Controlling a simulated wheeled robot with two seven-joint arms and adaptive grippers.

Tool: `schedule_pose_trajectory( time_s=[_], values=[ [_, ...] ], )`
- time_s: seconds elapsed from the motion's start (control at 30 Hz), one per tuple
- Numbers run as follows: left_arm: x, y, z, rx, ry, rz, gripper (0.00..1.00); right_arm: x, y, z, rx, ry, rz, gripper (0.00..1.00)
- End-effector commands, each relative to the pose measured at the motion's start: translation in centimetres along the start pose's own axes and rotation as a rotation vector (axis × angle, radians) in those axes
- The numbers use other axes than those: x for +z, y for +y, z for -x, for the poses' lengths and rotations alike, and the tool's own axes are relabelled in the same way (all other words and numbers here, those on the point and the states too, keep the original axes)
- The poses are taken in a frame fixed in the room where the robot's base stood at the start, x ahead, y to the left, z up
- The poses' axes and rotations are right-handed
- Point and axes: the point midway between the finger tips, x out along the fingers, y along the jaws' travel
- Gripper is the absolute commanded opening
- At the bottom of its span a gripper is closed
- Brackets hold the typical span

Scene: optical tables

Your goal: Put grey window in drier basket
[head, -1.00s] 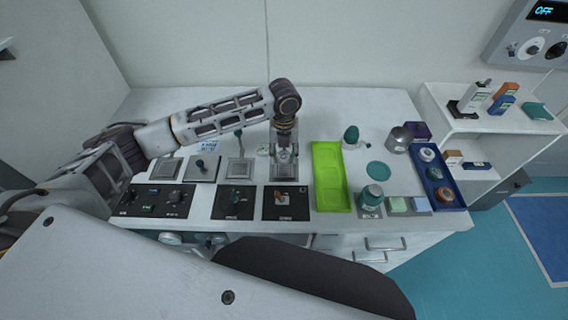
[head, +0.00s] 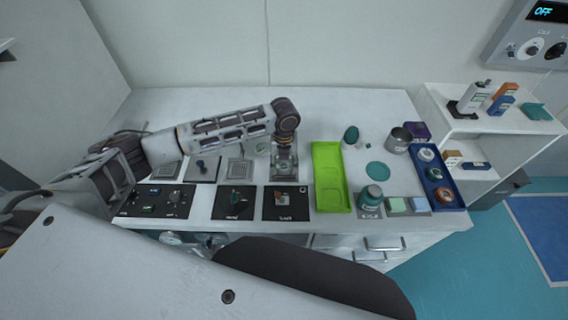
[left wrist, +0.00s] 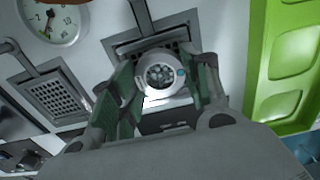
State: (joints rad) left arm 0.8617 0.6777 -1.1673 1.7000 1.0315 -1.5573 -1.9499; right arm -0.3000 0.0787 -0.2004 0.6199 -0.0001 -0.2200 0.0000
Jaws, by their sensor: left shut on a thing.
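My left gripper (head: 284,172) is over a grey square station at the middle of the bench. In the left wrist view, its two dark green fingers (left wrist: 163,82) are shut on a round, pale grey ringed piece, which I take as the grey window (left wrist: 160,72). Through its clear centre a dark mesh shows, with a small teal spot at the right. Just behind it lies a square, dark-slotted basket (left wrist: 140,46), which looks like the drier basket and is partly hidden by the piece and fingers. I cannot tell whether they touch. My right gripper is out of view.
A mesh basket with a handle (head: 240,172) stands to the left. A lime green tray (head: 330,178) is close on the right. Black panels (head: 287,203) lie in front. A blue tray (head: 437,178) is farther right. The bench behind is clear.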

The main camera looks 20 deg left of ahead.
Motion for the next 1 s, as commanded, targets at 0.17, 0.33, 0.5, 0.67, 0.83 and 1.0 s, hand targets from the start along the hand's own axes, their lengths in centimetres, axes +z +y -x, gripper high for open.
schedule_pose_trajectory(
  time_s=[0.17, 0.33, 0.5, 0.67, 0.83, 1.0],
  values=[
    [0.00, 0.00, -0.05, 0.000, 0.000, 0.000, 0.23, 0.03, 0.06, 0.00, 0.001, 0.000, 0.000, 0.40],
    [-0.02, 0.01, -0.14, 0.000, 0.000, 0.000, 0.23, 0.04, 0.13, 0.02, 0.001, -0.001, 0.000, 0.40],
    [-0.02, 0.01, -0.30, 0.000, 0.000, 0.000, 0.55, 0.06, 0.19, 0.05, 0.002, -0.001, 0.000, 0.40],
    [-0.01, 0.01, -0.30, 0.001, 0.000, 0.000, 0.68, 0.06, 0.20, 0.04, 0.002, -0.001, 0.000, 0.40],
    [-0.01, 0.02, -0.30, 0.001, 0.000, 0.000, 0.68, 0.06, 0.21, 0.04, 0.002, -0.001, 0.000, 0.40],
    [0.01, 0.02, -0.16, 0.000, 0.000, 0.000, 0.68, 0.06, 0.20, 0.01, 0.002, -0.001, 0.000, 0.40]
  ],
)
